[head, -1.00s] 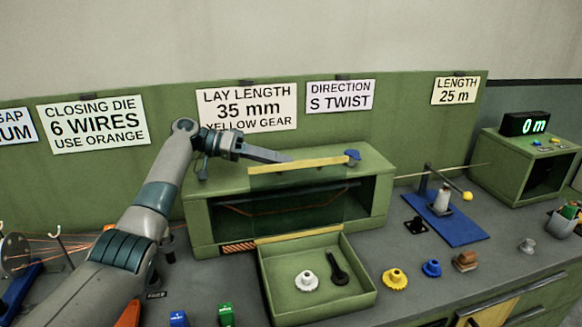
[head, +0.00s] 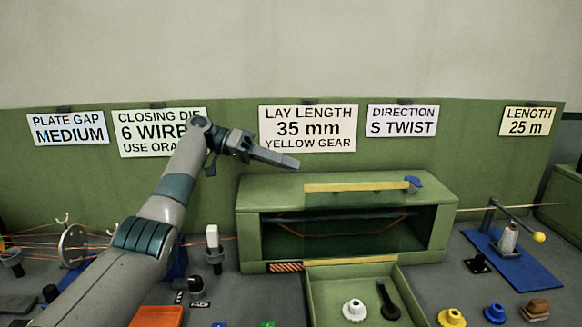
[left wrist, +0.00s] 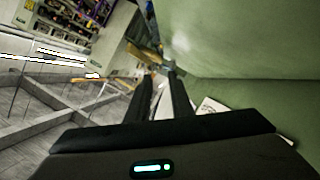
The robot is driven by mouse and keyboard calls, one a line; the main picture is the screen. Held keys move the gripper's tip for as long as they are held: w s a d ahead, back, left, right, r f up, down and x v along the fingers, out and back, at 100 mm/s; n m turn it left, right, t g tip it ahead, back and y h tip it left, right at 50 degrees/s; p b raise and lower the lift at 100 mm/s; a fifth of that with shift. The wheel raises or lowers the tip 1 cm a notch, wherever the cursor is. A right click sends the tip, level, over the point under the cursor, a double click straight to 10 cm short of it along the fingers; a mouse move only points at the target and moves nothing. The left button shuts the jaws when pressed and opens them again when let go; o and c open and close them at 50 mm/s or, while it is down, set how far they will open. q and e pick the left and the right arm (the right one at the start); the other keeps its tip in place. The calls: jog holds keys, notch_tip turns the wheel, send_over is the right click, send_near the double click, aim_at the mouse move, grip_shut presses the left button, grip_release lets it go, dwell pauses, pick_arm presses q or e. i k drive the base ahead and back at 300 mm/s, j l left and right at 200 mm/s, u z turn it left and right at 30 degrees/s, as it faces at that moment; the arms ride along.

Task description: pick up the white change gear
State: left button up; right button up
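The white change gear (head: 354,310) sits in the open green tray (head: 352,271) in front of the green cabinet, at the bottom of the head view. A black crank-like part (head: 388,302) lies to its right in the same tray. My left gripper (head: 296,163) is raised above the cabinet's left part, well above and behind the gear, pointing right. In the left wrist view its two fingers (left wrist: 160,90) stand apart with nothing between them. The gear is not visible in that view. My right gripper is not in view.
A yellow gear (head: 451,318), a blue gear (head: 494,313) and a brown block (head: 536,309) stand right of the tray. An orange tray (head: 157,316) is at lower left. Signs hang on the green back panel.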

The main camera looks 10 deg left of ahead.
aim_at(354, 312)
jog(key=k+l, duration=0.2)
jog(key=k, duration=0.3)
jog(key=k+l, duration=0.15)
jog(key=k, duration=0.3)
jog(key=k+l, duration=0.2)
jog(key=k, duration=0.3)
